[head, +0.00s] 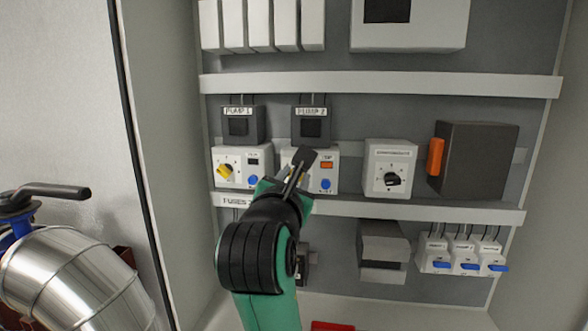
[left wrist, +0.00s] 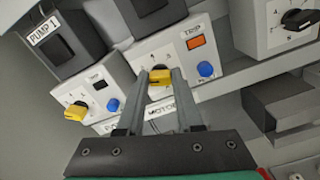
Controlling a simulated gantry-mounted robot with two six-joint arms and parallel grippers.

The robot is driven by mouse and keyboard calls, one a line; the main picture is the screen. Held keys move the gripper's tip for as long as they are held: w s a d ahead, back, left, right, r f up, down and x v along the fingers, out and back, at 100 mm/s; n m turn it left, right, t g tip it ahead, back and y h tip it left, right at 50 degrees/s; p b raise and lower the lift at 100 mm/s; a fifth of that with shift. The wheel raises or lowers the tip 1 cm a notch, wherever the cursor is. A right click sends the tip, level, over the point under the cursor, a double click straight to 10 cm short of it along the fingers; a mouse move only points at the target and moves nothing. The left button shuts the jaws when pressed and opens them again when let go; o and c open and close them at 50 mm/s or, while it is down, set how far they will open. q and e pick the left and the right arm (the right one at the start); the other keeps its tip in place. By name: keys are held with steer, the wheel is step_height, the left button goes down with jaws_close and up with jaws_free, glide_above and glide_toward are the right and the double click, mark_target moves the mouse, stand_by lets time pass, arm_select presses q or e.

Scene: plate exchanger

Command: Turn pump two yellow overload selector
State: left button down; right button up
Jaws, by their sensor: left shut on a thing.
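The pump two overload unit (head: 328,160) is a white box under the contactor labelled PUMP 2 (head: 311,127). It has an orange TRIP window (left wrist: 196,42) and a blue button (left wrist: 205,69). Its yellow selector (left wrist: 160,76) sits between the fingertips of my left gripper (left wrist: 160,88). The left gripper (head: 295,178) comes in from below and is shut on that selector. In the head view the gripper mostly hides the selector.
Pump one's overload unit (head: 232,167), with its own yellow selector (left wrist: 76,111), is close on the left. A white box with a black rotary knob (head: 392,179) and an orange-handled dark box (head: 480,158) stand to the right. A white ledge (head: 420,208) runs below.

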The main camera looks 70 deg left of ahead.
arm_select(q)
steer(key=shift+m+p, duration=1.55)
steer(key=shift+m, duration=0.45)
steer(key=c, duration=0.6)
jaws_free()
steer(key=shift+o, duration=0.2)
steer(key=shift+d, duration=0.1)
steer(key=b+v, duration=0.2)
steer(key=v, duration=0.9)
steer(key=shift+s+d, duration=0.2)
